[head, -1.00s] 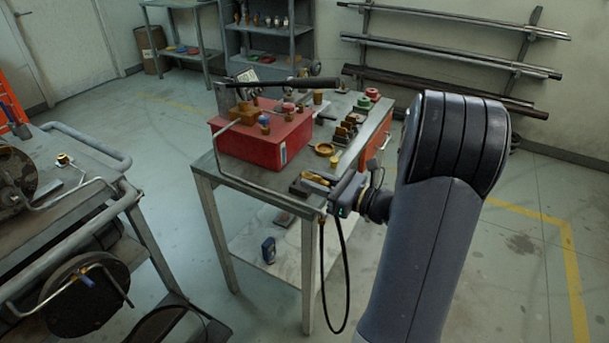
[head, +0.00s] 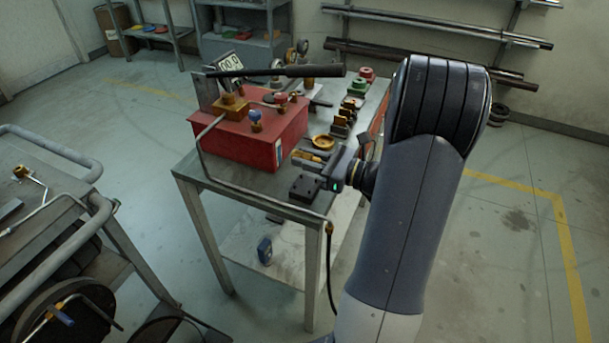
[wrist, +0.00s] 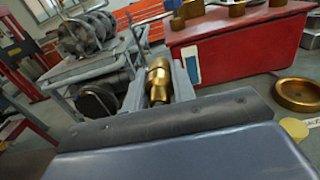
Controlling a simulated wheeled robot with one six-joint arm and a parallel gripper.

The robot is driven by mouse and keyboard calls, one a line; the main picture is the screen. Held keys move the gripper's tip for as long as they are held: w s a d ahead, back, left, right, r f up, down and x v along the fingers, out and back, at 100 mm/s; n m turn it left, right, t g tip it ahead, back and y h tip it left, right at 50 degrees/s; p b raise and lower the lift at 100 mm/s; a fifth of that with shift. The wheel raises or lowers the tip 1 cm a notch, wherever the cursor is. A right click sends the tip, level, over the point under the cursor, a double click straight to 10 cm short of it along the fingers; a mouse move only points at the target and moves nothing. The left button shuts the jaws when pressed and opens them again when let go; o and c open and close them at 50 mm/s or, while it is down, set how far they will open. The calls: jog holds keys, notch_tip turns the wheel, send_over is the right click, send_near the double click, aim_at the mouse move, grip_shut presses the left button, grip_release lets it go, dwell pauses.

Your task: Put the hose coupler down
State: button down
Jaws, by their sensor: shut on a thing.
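My gripper (head: 308,157) is shut on a brass piece, which I take for the hose coupler (head: 304,153). It is above the near right part of the grey bench (head: 240,190), just behind a dark block (head: 304,188). In the wrist view the brass coupler (wrist: 158,82), with a stepped neck, sits between the two grey fingers. The lower part of the coupler is hidden by the gripper body. I see no contact between the coupler and the bench.
A red box (head: 285,128) with valve fittings stands left of my gripper. A brass ring (head: 323,142) lies close behind it, with several small fittings beyond. A bent pipe (head: 250,192) crosses the bench front, with a black hose (head: 331,270) hanging from its end.

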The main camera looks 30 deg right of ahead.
aim_at(307, 184)
notch_tip(307, 184, down, 6)
jog(key=shift+r+b, duration=0.25)
jog(key=shift+b, duration=0.2)
jog(key=shift+r, duration=0.1)
jog(key=shift+a+f+b, duration=0.1)
jog(key=shift+f+b, duration=0.35)
jog(key=shift+f, duration=0.3)
jog(key=c, duration=1.2)
grip_release()
jog(key=shift+s+f, duration=0.1)
jog(key=shift+f, duration=0.1)
jog(key=shift+o, duration=0.2)
jog(key=shift+r+p, duration=0.4)
jog(key=shift+r, duration=0.2)
jog(key=v, duration=1.2)
jog(key=shift+r, duration=0.3)
